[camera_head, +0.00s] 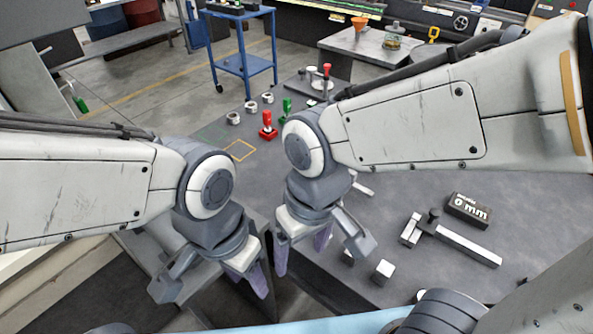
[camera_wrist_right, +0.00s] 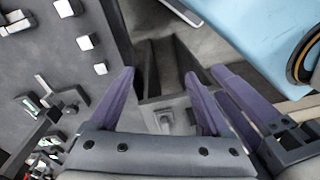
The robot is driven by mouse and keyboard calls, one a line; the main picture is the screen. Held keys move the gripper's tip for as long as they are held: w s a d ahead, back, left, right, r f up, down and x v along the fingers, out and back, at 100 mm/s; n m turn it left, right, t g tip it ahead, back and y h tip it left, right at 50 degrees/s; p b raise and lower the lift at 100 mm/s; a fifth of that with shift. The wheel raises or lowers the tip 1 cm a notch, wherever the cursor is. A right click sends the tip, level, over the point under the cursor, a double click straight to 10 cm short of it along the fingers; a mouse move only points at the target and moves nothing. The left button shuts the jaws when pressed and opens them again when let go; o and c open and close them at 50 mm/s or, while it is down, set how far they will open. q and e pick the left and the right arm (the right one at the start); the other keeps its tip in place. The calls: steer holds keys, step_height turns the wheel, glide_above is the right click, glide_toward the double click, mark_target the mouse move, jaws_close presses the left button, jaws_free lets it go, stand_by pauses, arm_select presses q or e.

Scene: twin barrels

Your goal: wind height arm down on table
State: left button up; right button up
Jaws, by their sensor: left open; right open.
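No part can be clearly picked out as the height arm. A silver bar tool (camera_head: 450,238) with a dark knob lies on the grey table (camera_head: 390,205) at right, beside a black block marked "0 mm" (camera_head: 468,210). A small stand with a red knob (camera_head: 326,75) is at the table's far end. My right gripper (camera_head: 301,248) is open and empty, over the table's near left edge; it also shows in the right wrist view (camera_wrist_right: 158,85). My left gripper (camera_head: 262,280) is open, close beside it to the left, beyond the table edge.
A red stamp-like piece (camera_head: 267,126), a green one (camera_head: 286,108) and metal nuts (camera_head: 250,106) stand on the far left of the table. Small metal cubes (camera_head: 383,271) lie right of my right gripper. A blue cart (camera_head: 242,62) stands behind.

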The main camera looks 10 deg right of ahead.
steer(key=w+d+f+m, duration=0.2)
steer(key=w+m, duration=0.9)
steer(key=w, duration=1.1)
steer(key=w+d+f+m+h+b, duration=0.1)
steer(key=w+d+f+m, duration=0.3)
steer(key=w, duration=0.3)
steer(key=w+d+f+m, duration=0.3)
steer(key=w+d+m, duration=0.2)
steer(key=w+d, duration=0.15)
steer(key=f, duration=0.9)
steer(key=shift+a+f, duration=0.25)
steer(key=shift+f, duration=0.1)
steer(key=shift+c, duration=0.4)
steer(key=c, duration=1)
steer(key=shift+a, duration=0.15)
jaws_close()
